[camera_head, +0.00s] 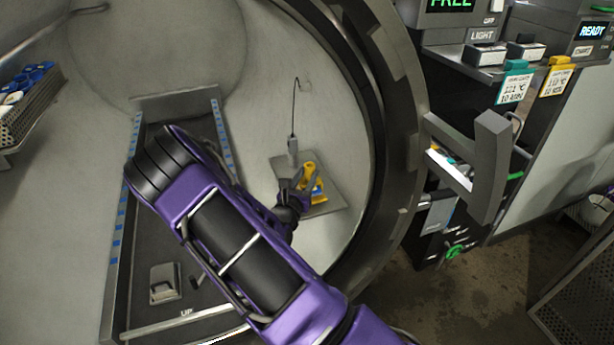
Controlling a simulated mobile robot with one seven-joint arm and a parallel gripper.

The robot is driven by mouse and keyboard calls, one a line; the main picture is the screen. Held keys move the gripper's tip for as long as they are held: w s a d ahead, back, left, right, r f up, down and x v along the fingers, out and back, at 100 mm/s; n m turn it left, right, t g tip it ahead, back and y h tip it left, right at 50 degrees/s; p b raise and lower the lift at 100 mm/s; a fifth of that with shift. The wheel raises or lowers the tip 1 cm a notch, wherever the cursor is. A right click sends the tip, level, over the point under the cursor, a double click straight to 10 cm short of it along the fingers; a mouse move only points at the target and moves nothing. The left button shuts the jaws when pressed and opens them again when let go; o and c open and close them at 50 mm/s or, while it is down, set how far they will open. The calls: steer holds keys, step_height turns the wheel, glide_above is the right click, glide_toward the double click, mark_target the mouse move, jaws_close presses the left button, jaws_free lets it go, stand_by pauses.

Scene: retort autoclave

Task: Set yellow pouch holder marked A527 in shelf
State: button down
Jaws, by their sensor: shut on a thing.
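The yellow pouch holder (318,189) is at the small grey shelf (330,206) on the right inner wall of the round chamber. My gripper (304,180) is shut on the holder at its left side. The holder is over the shelf plate. I cannot tell whether it touches the plate. The marking A527 cannot be read here. My purple and black arm reaches in from the lower right and hides part of the chamber floor. The gripper's fingers are small and partly hidden against the holder.
A thin probe with a cable (293,145) rises just behind the shelf. The thick chamber rim (398,130) stands right of it. A perforated basket (30,105) is at far left. A grey block (165,283) lies on the chamber floor track. A control panel (470,60) is outside, right.

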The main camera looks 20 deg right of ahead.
steer(key=shift+f, duration=0.4)
stand_by(0.3)
steer(key=shift+c, duration=2.2)
jaws_free()
steer(key=shift+s+a, duration=0.1)
